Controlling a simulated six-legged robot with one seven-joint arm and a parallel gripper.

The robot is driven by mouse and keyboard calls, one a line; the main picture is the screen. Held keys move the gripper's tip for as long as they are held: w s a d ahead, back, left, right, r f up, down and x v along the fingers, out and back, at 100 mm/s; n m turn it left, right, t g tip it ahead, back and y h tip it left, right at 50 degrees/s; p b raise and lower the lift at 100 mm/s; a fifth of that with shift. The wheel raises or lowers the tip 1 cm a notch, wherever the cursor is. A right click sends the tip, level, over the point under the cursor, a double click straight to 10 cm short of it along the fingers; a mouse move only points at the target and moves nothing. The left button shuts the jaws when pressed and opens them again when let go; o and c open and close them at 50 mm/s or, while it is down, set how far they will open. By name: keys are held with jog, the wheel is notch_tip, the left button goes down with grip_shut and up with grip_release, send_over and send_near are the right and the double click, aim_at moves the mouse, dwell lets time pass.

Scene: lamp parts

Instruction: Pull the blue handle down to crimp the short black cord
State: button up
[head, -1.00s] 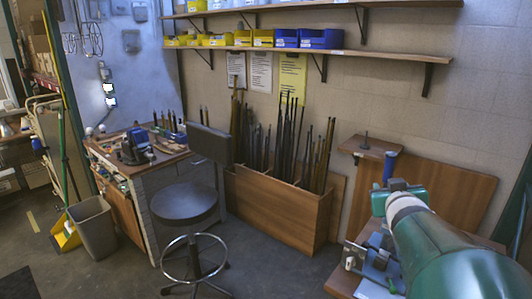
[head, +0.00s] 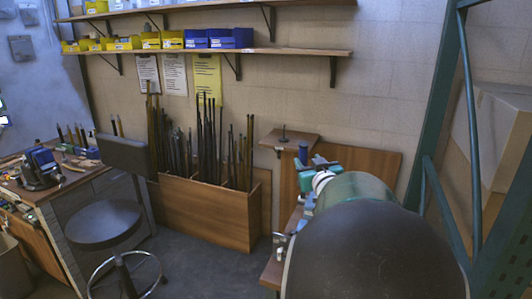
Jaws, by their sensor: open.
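The blue handle (head: 303,153) stands upright at the far side of a small bench, right of centre in the head view. My gripper (head: 307,166) is just beside and below the handle's top, its teal body partly hidden behind my arm's white wrist. It is open, and I cannot tell whether its fingers touch the handle. The metal crimping tool (head: 281,243) below shows only as a small piece at the bench's left edge. My arm covers the rest. The short black cord is not visible.
A wooden bin of dark rods (head: 212,212) stands left of the bench. A black stool (head: 104,224) and a workbench (head: 45,185) are further left. A green metal upright (head: 445,100) rises close on the right. Shelves with blue and yellow bins hang above.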

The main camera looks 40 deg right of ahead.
aim_at(301, 153)
jog(key=x, duration=0.7)
jog(key=shift+a, duration=0.1)
jog(key=shift+c, duration=0.5)
grip_shut()
